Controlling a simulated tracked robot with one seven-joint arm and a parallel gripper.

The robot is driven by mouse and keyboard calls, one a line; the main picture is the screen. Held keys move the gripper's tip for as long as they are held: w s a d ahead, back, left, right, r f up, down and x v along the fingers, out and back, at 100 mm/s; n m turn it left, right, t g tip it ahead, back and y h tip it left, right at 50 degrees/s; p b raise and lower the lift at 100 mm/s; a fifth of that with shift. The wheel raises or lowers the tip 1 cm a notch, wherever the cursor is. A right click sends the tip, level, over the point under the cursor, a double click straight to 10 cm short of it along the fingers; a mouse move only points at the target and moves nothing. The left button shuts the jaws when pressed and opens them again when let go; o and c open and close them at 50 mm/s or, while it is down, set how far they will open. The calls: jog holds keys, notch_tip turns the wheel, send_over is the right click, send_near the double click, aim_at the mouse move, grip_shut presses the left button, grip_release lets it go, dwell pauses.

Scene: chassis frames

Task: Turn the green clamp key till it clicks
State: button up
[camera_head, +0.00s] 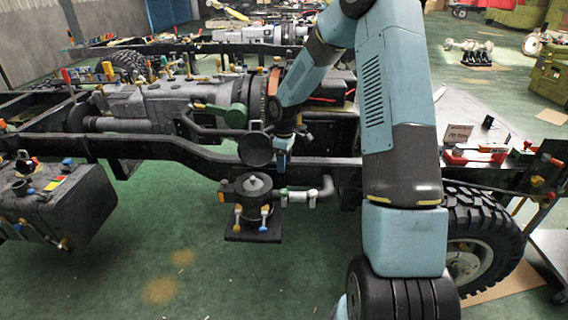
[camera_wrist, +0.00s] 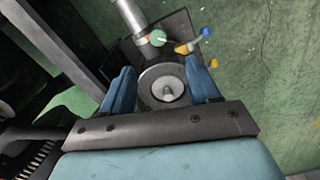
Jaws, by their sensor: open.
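A small green key (camera_head: 284,196) sits at the clamp on the grey pipe (camera_head: 325,190), right beside the round dark canister (camera_head: 254,187). In the wrist view the green key (camera_wrist: 157,38) shows as a small disc beyond the canister's round top (camera_wrist: 160,80), with a red spot at its left. My gripper (camera_head: 282,160) points down above and to the right of the canister. In the wrist view my gripper (camera_wrist: 160,66) is open, its two blue fingers apart with the canister top showing between them. The fingers appear empty and apart from the green key.
Yellow, blue and white-handled valves (camera_head: 238,216) stand on the canister's front. The black chassis rail (camera_head: 190,153) runs just behind my gripper. A larger green lever (camera_head: 234,116) is on the gearbox behind. A tyre (camera_head: 480,235) stands at right. The green floor below is mostly clear.

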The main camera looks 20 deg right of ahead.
aim_at(284, 190)
jog(key=f+n, duration=0.1)
jog(key=f, duration=0.3)
jog(key=f+n, duration=0.2)
jog(key=f, duration=0.3)
jog(key=f+n, duration=0.2)
jog(key=f, duration=0.2)
jog(key=shift+w+d+f, duration=0.1)
jog(key=shift+w+f, duration=0.15)
jog(key=shift+f, duration=0.05)
jog(key=shift+c, duration=0.4)
jog(key=c, duration=1)
jog(key=shift+o, duration=0.2)
